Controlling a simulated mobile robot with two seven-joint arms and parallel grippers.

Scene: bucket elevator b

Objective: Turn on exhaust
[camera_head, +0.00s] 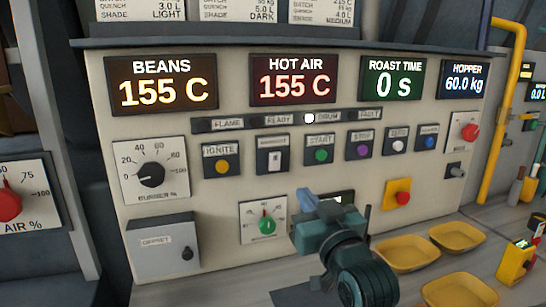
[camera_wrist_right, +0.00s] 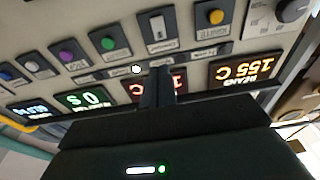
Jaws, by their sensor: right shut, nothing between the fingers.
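A white rocker switch (camera_head: 274,158) sits on a dark plate between the yellow IGNITE button (camera_head: 222,166) and the green START button (camera_head: 320,154). The plate's label is too small to read, and I cannot read the word exhaust anywhere. The switch also shows upside down at the top of the right wrist view (camera_wrist_right: 157,28). My right gripper (camera_head: 303,197) is shut and empty, in front of the panel and below the button row, right of a small green knob (camera_head: 267,224). Its closed fingers also show in the wrist view (camera_wrist_right: 158,78). My left gripper is not in view.
Displays read BEANS (camera_head: 161,84) 155 C, HOT AIR 155 C, ROAST TIME 0 s and HOPPER 60.0 kg. One white lamp (camera_head: 309,118) is lit. A grey DAMPER-like box (camera_head: 162,249) juts out lower left. Yellow trays (camera_head: 456,236) lie on the counter at right.

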